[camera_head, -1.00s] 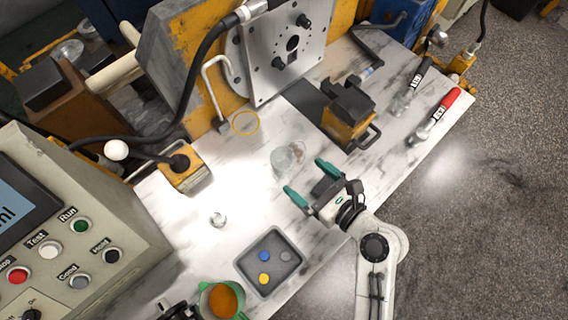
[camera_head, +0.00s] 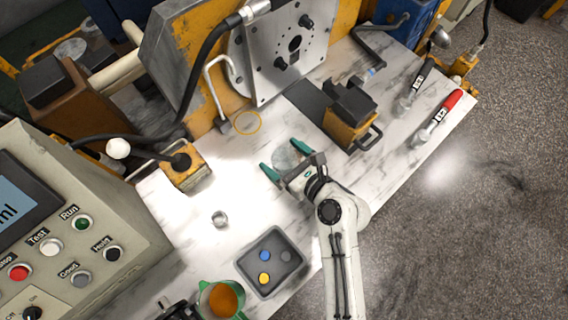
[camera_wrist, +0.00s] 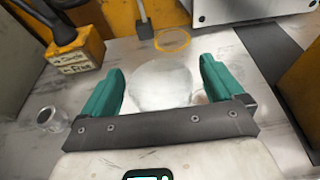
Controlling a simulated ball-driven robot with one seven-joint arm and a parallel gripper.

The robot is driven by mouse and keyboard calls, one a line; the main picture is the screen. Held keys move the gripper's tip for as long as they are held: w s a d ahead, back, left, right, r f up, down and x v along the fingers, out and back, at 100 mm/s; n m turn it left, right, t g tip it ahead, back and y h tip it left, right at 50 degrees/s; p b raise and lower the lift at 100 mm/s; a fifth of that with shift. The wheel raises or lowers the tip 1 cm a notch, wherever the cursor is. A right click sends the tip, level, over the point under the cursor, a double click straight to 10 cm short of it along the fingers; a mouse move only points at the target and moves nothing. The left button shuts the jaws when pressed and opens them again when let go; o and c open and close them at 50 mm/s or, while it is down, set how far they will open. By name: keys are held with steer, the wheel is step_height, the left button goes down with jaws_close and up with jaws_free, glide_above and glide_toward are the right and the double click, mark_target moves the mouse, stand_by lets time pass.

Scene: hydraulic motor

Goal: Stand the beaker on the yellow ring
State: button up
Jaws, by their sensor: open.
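The clear glass beaker (camera_head: 287,156) stands on the marble bench. In the wrist view the beaker (camera_wrist: 160,82) lies between the two green fingers of my gripper (camera_wrist: 162,85), with a gap showing on each side. My gripper (camera_head: 284,158) is open around or just above the beaker; the exact height is hard to tell. The yellow ring (camera_head: 247,122) is a thin outline on the bench, beyond the beaker toward the machine. It also shows in the wrist view (camera_wrist: 172,39), ahead of the fingers, and looks empty.
A black and yellow block (camera_head: 350,115) stands right of the ring. A bent metal handle (camera_head: 215,95) rises left of it. A small metal cup (camera_head: 220,218), a grey tray (camera_head: 271,262) and a green jug (camera_head: 222,300) are nearer. Bench between beaker and ring is clear.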

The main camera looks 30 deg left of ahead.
steer(key=shift+c, duration=0.2)
steer(key=shift+r, duration=0.1)
steer(key=c, duration=1.4)
